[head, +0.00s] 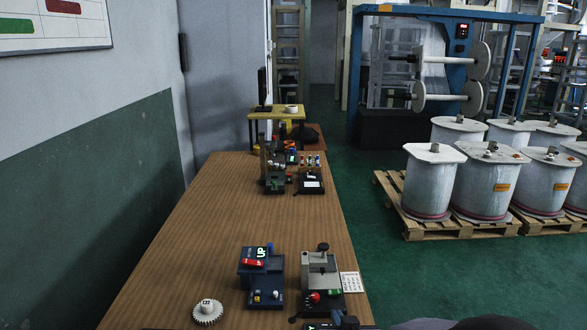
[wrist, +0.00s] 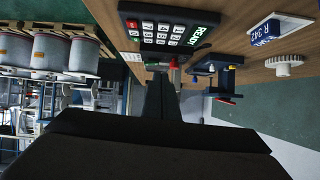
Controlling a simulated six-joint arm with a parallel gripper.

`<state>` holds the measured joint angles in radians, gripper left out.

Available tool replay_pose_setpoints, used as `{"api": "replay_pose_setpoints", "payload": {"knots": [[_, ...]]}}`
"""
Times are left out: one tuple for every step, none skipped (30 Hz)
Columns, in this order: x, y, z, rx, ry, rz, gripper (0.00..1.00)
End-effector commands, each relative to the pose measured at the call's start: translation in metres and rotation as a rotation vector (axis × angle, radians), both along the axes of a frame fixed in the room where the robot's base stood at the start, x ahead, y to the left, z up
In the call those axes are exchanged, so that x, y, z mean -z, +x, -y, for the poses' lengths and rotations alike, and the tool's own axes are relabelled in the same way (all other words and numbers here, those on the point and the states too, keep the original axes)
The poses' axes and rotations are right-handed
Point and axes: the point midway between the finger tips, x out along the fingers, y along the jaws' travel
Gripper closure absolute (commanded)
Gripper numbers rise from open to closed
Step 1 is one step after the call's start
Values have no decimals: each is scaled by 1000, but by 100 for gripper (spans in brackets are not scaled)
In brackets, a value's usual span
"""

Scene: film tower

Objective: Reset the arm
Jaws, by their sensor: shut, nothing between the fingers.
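My gripper (wrist: 162,84) shows in the wrist view as a dark shape reaching up from the bottom middle. Its fingers are together with nothing visible between them. It points toward the wooden bench, near a black keypad unit (wrist: 163,32) with a lit "READY" display, and looks apart from it. In the head view my fingertips cannot be made out; dark parts at the bottom right edge may be my arm. The task names no other object.
The wooden bench (head: 225,215) holds a blue device (head: 262,278) with a green "UP" display, a grey press-like device (head: 320,272), a white gear (head: 208,313) and further devices (head: 275,172) behind. The middle of the bench is clear. White drums (head: 430,183) stand on pallets at the right.

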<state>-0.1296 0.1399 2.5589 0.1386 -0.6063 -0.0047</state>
Motion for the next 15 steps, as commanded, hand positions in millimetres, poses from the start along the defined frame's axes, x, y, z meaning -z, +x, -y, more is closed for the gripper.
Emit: {"api": "replay_pose_setpoints", "payload": {"knots": [[-12, -9, 3, -2, -2, -67, 100], [-12, -16, 4, -5, -3, -113, 100], [-12, -27, 5, -10, -6, -175, 100], [-12, -35, 6, -12, -7, -223, 100], [-12, -44, 8, -15, -10, -270, 100], [-13, -56, 10, -18, -13, -334, 100], [-14, -66, 11, -20, -16, -381, 100], [-15, -76, 13, -22, -18, -429, 100], [-18, -90, 15, -25, -21, -491, 100], [-21, -101, 17, -26, -24, -539, 100], [-24, -112, 19, -27, -28, -585, 100], [-28, -127, 21, -28, -31, -644, 100], [-31, -138, 23, -28, -33, -687, 100], [-35, -148, 25, -30, -36, -729, 100], [-39, -162, 28, -29, -40, -781, 100]]}}
